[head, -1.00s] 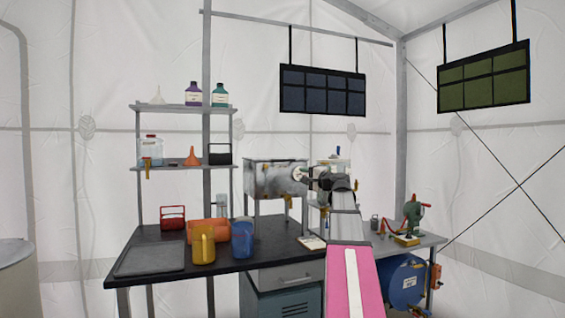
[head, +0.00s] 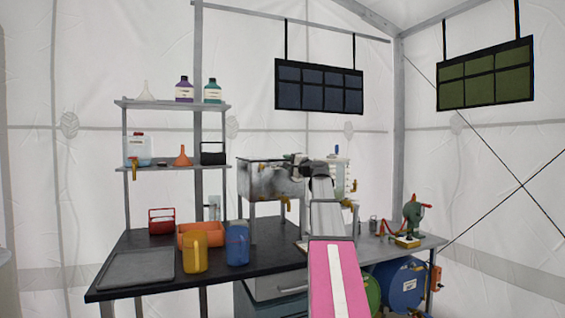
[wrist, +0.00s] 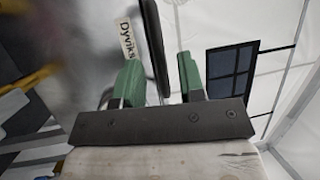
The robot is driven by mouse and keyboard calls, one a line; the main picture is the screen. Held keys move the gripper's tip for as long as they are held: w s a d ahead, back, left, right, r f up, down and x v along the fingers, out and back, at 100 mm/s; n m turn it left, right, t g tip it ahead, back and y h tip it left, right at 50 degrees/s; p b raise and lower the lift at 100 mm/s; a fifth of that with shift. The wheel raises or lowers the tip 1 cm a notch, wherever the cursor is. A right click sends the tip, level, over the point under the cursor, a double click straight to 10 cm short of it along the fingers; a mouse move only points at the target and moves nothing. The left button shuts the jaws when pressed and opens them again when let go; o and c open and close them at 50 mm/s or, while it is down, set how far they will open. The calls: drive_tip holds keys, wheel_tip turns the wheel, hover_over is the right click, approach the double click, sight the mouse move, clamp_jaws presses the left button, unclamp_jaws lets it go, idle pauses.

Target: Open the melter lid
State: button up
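The melter (head: 255,183) is a scuffed grey metal box on legs at the back of the bench in the head view. Its lid (head: 262,159) looks flat across the top, though my arm hides part of the right end. My gripper (head: 300,167) is at the box's upper right end. In the wrist view its green fingertips (wrist: 160,77) are apart. A dark, narrow bar (wrist: 154,45) shows between and beyond them; I cannot tell whether it touches either. The metal side with a printed label (wrist: 127,37) lies to the left.
The black bench (head: 200,262) holds a yellow jug (head: 194,252), a blue jug (head: 237,243), an orange bin (head: 187,236) and a grey tray (head: 136,268). A clear container with a brass tap (head: 340,177) stands close right of the melter. Shelves (head: 175,105) stand to the left.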

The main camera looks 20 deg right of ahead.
sight(283, 160)
drive_tip(key=shift+x, duration=1.65)
clamp_jaws()
drive_tip(key=shift+r, duration=0.1)
